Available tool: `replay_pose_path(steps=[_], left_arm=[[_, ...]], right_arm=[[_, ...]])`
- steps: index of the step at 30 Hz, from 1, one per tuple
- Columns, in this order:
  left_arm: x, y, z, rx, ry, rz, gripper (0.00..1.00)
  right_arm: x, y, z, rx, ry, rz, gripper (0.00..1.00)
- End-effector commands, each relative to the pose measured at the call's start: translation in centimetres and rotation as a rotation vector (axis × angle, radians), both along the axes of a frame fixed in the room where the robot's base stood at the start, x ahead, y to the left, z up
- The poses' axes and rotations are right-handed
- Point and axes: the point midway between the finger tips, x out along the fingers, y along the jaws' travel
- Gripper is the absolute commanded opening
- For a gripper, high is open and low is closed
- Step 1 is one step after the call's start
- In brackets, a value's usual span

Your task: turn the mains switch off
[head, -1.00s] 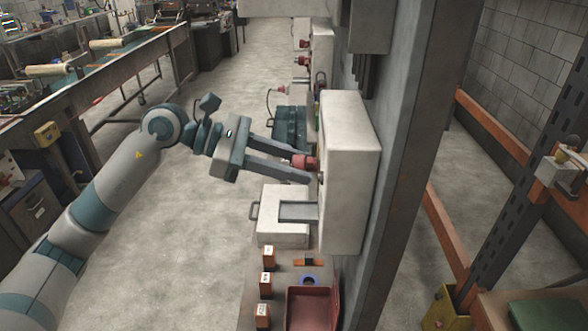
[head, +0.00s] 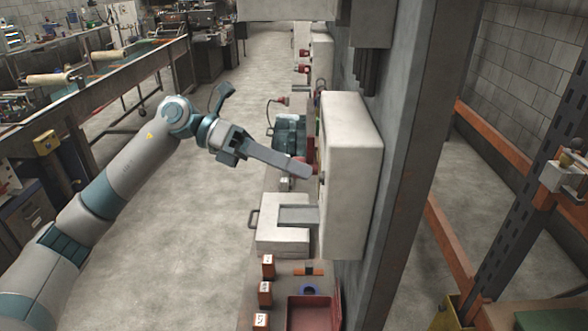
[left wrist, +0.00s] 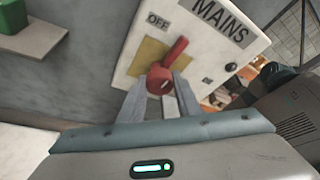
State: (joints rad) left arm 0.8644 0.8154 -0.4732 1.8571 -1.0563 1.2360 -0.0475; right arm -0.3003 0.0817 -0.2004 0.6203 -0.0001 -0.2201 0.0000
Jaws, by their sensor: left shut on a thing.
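The mains switch has a red rotary handle (left wrist: 166,72) on a yellow plate, on a pale panel (left wrist: 205,50) lettered MAINS and OFF. My left gripper (left wrist: 163,88) is shut on the handle, one finger on each side of its lower part. The handle's free end points up and slightly right in the left wrist view, with the OFF label to its upper left. In the head view the pale switch box (head: 350,170) is seen from its side. My left gripper (head: 302,171) reaches its front there, and its near finger mostly hides the handle. My right gripper is not in view.
A pale case (head: 283,236) with a handle lies below the box, and a grey bracket (head: 298,215) juts out above it. The floor (head: 190,240) to the left is open.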

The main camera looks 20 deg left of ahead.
Motion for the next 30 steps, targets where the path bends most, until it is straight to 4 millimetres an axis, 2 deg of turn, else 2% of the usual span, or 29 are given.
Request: replay_pose_path(steps=[17, 18, 20, 30], left_arm=[[0.02, -0.01, -0.01, -0.013, 0.043, 0.001, 0.08], [0.02, -0.01, -0.01, -0.013, 0.043, 0.001, 0.38], [0.02, -0.01, -0.01, -0.013, 0.043, 0.001, 0.49], [0.01, 0.08, 0.00, -0.012, 0.041, 0.001, 0.49]], right_arm=[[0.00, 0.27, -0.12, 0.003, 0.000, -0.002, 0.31], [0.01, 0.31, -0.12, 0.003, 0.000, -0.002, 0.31], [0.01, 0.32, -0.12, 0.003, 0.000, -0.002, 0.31], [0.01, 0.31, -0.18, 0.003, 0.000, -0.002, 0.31]])
